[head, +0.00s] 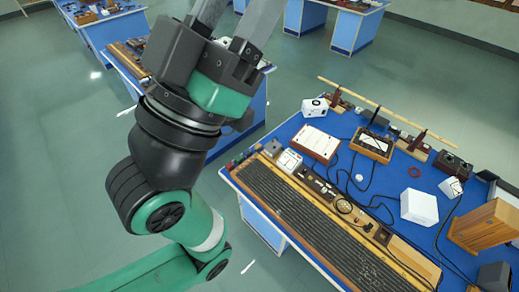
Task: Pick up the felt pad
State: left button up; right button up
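I cannot pick out a felt pad for certain in the head view; small dark items on the benches are too small to tell apart. My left gripper (236,18) is at the top, at the end of the green and black arm coming in from the lower left. Its two grey fingers stand apart with nothing visible between them, and their tips are cut off by the frame's top edge. It appears in front of the floor and part of a bench behind. My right gripper is not in view.
Another bench (128,75) stands partly behind my arm. Green floor (60,150) is clear at left.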

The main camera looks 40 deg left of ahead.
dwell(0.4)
pick_arm(q)
jog(key=o, duration=0.8)
jog(key=shift+c, duration=0.2)
